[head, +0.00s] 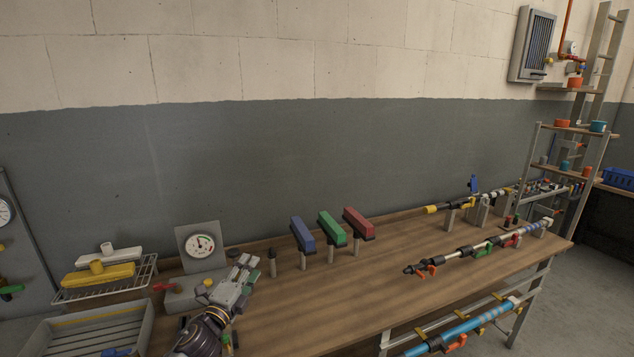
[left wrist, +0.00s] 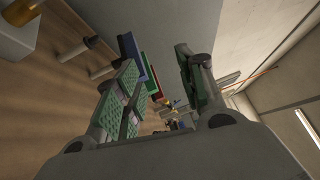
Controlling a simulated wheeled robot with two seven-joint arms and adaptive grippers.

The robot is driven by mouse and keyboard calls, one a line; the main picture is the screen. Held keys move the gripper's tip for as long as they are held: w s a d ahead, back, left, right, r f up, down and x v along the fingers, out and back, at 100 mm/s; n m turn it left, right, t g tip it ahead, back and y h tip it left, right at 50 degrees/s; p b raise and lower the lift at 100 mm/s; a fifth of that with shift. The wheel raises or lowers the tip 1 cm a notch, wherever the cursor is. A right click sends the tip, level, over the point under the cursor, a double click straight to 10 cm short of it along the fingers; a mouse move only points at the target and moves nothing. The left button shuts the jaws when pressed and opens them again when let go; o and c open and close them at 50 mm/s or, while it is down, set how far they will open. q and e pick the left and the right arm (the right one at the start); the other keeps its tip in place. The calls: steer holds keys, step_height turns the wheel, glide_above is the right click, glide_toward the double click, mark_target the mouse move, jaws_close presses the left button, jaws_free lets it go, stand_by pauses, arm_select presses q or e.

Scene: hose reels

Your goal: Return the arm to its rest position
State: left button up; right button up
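My left gripper (head: 246,268) is over the left part of the wooden workbench (head: 400,262), beside the gauge box. In the left wrist view its two fingers (left wrist: 160,78) with green pads stand apart, with nothing between them. The arm comes in from the bottom left of the head view. The gripper is to the left of the blue (head: 303,234), green (head: 332,229) and red (head: 358,223) blocks on posts, and apart from them. My right gripper is in neither view.
A gauge (head: 200,245) on a grey box stands just left of the gripper. A wire rack (head: 146,276) with yellow and white fittings and a slatted crate (head: 60,335) are at the left. A hose wand (head: 480,247) lies on the right. The bench's middle is clear.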

arm_select(q)
steer(key=s+a+f+n+g+y, duration=0.4)
steer(key=s+f+n+y, duration=0.2)
steer(key=s+f+n, duration=0.3)
steer(key=s+f+n+g, duration=0.4)
steer(key=s, duration=0.5)
steer(key=s+d+f+n+g+h, duration=0.1)
steer(key=s+f+n+g, duration=0.2)
steer(key=s, duration=0.5)
steer(key=s+f+n+g, duration=0.4)
steer(key=s, duration=0.5)
step_height(320, 180, down, 38)
steer(key=s+a+g+b, duration=0.1)
steer(key=s+a+b, duration=0.1)
steer(key=b, duration=0.3)
steer(key=s+a+f+b, duration=0.2)
steer(key=s+a+f, duration=0.1)
steer(key=s+f, duration=0.7)
steer(key=s+a+f+g+b, duration=0.1)
steer(key=s+a+f+b, duration=0.2)
steer(key=s+f, duration=0.8)
step_height(320, 180, down, 4)
steer(key=shift+a+f, duration=0.1)
steer(key=shift+a, duration=0.25)
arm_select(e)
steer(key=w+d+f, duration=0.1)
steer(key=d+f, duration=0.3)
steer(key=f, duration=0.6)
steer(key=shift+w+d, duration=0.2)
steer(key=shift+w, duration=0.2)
